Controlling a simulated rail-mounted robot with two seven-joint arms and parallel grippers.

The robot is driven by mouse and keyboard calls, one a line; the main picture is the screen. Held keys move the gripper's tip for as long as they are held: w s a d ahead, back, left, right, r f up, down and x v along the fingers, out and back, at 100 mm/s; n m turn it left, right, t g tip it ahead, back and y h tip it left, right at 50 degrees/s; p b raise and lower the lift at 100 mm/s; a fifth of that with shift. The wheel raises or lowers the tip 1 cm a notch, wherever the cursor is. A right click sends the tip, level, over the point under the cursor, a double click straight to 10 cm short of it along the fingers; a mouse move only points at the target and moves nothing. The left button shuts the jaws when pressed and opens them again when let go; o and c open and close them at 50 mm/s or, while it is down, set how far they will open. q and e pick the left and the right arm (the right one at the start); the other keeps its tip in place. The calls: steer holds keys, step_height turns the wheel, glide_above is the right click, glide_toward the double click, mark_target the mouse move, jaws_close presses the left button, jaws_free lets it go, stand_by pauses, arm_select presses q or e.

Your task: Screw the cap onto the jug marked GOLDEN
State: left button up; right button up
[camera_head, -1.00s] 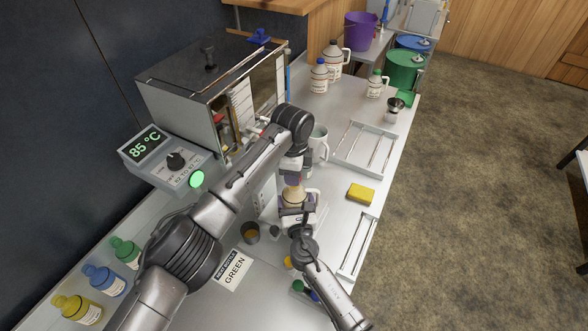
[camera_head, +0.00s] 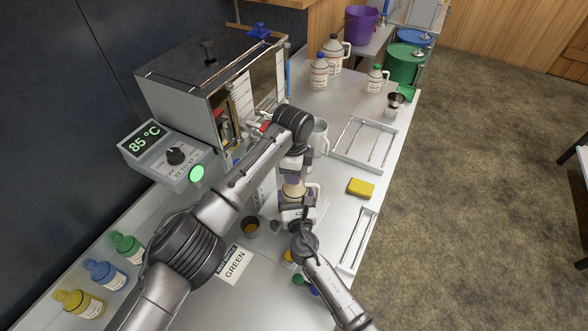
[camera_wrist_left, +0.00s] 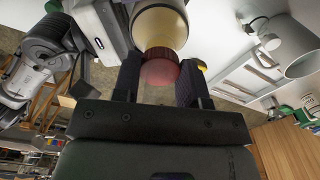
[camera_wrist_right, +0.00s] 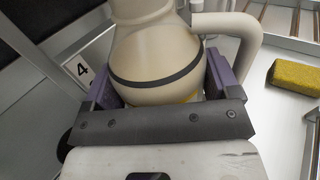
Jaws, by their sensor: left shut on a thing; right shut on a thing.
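The jug (camera_head: 293,188) stands upright on the bench under my left forearm. It is pale with a dark band and handle in the right wrist view (camera_wrist_right: 155,62); I cannot read its marking. My right gripper (camera_wrist_right: 160,90) is shut around its body, one finger on each side; it shows small in the head view (camera_head: 297,212). My left gripper (camera_wrist_left: 160,80) is shut on a red cap (camera_wrist_left: 160,68). The cap lines up with the jug's top and appears to touch it; the thread is hidden. In the head view the cap is hidden by my left arm.
A white mug (camera_head: 319,138) stands close behind the jug. A yellow sponge (camera_head: 361,188) and wire-railed trays (camera_head: 365,145) lie to the right. A small cup (camera_head: 250,227) and GREEN card (camera_head: 235,264) lie left. A heated cabinet (camera_head: 180,85) stands behind. Capped jugs (camera_head: 320,72) stand farther back.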

arm_select(q)
steer(key=shift+f, duration=0.55)
stand_by(0.4)
steer(key=o, duration=0.5)
arm_select(e)
steer(key=c, duration=0.5)
arm_select(q)
steer(key=o, duration=0.4)
arm_select(e)
steer(key=shift+o, duration=0.2)
arm_select(q)
steer(key=shift+r, duration=0.1)
steer(key=shift+r, duration=2.2)
steer(key=shift+c, duration=0.4)
